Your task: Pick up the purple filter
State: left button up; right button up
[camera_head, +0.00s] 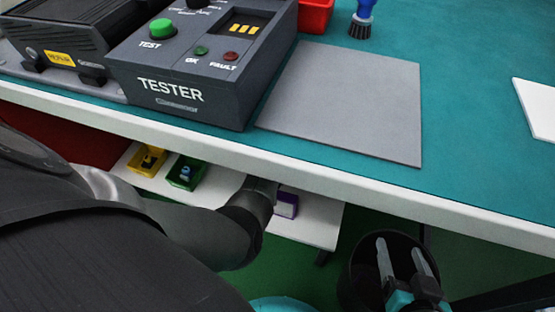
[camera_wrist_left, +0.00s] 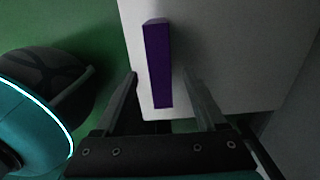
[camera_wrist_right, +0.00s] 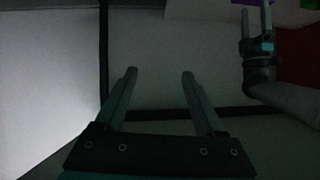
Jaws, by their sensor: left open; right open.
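The purple filter (camera_head: 286,204) is on the white lower shelf below the bench, near the shelf's right end, partly hidden by my left arm. In the left wrist view the filter (camera_wrist_left: 158,66) is an upright-looking purple slab standing at the shelf's edge. My left gripper (camera_wrist_left: 160,85) is open, with one finger on each side of the filter's near end; I cannot tell whether they touch it. In the head view its fingers are mostly hidden behind my arm. My right gripper (camera_head: 402,252) is open and empty in front of the bench, right of the shelf; its fingers (camera_wrist_right: 160,72) also show in the right wrist view.
The lower shelf (camera_head: 318,225) also holds a yellow bin (camera_head: 147,160) and a green bin (camera_head: 186,172). The bench edge (camera_head: 330,185) overhangs the shelf. On the bench stand the tester (camera_head: 205,65), a grey mat (camera_head: 350,100), a brush (camera_head: 361,22) and a red bin (camera_head: 316,15).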

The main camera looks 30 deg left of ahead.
pick_arm(q)
jog(key=shift+f+b, duration=0.45)
jog(key=shift+f, duration=0.15)
jog(key=shift+f+b, duration=0.4)
jog(key=shift+f, duration=0.1)
jog(key=shift+f+b, duration=0.35)
jog(key=shift+f, duration=0.3)
pick_arm(e)
jog(key=shift+s+a+r+m+t+y, duration=0.25)
jog(key=shift+a+r+t+y, duration=0.3)
jog(key=shift+a+r+t, duration=0.55)
jog(key=shift+s+a+r+m+t+y, duration=0.2)
jog(key=shift+a+r+t+y, duration=0.3)
jog(key=shift+t, duration=1)
jog(key=shift+a+f, duration=0.1)
jog(key=shift+a, duration=0.05)
pick_arm(q)
grip_shut()
